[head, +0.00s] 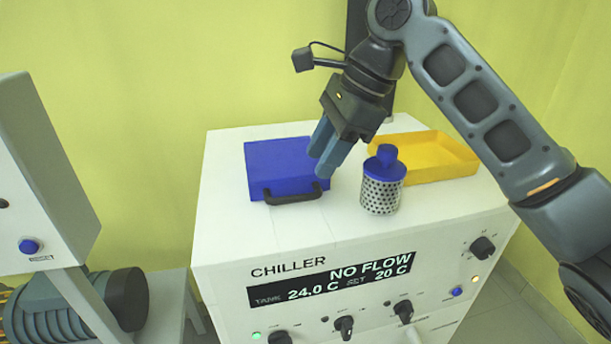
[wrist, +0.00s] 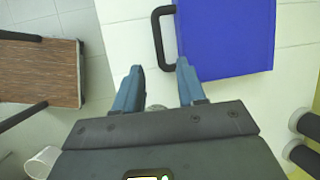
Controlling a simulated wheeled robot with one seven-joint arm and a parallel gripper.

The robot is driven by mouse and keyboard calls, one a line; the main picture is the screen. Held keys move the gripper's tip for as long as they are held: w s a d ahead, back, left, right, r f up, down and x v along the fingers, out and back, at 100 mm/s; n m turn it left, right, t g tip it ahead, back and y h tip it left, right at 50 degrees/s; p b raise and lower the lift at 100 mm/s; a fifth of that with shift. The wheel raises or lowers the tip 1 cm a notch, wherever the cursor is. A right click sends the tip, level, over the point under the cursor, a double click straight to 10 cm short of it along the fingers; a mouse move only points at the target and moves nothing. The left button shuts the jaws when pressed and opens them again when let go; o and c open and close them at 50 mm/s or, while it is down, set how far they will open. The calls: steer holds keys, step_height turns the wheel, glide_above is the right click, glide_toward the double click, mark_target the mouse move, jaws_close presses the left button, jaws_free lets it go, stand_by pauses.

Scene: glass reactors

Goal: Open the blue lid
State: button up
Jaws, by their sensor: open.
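The blue lid (head: 280,165) lies flat on top of the white chiller, with a black handle (head: 291,196) along its front edge. In the wrist view the blue lid (wrist: 225,38) fills the upper right, and its handle (wrist: 161,38) sticks out at its left side. My gripper (head: 321,164) is above the lid's right part in the head view, its blue fingers pointing down. In the wrist view my gripper (wrist: 160,78) has its fingers apart with nothing between them. The handle is beyond the fingertips, and no contact shows.
On the chiller top (head: 230,225), a perforated metal canister (head: 381,194) with a blue cap stands right of the lid. A yellow tray (head: 430,158) lies behind it. The chiller's front panel has knobs and a display. The top in front of the handle is clear.

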mark_target(300, 195)
steer(key=x, duration=0.7)
steer(key=shift+s+a+f, duration=0.1)
steer(key=shift+f, duration=0.05)
steer(key=shift+c, duration=0.5)
jaws_close()
